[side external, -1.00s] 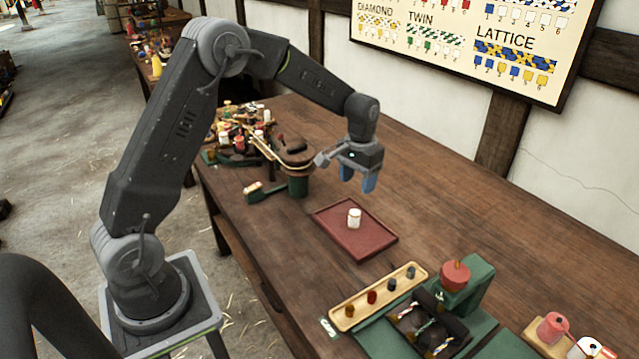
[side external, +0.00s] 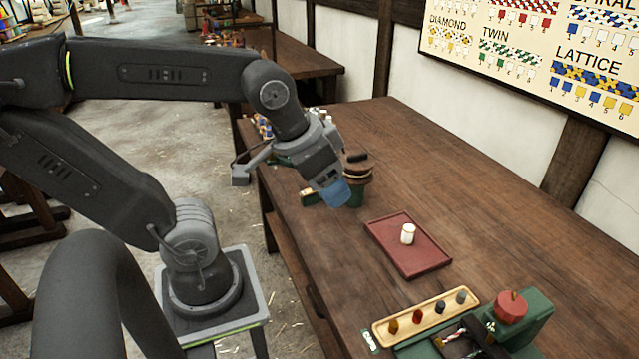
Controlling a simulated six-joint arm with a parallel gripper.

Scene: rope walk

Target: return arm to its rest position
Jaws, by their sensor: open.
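My gripper (side external: 337,194) is near the table's left edge, above and to the left of the red tray. Its blue fingers point down and to the right, and they are open with nothing seen between them. The fingers partly hide a green pot with a dark top (side external: 357,178) behind them.
A white spool (side external: 408,234) stands on the red tray (side external: 440,262). A wooden peg rack (side external: 385,326) and a green device with a red knob (side external: 511,307) are at the front. The wooden table (side external: 470,180) is clear toward the wall.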

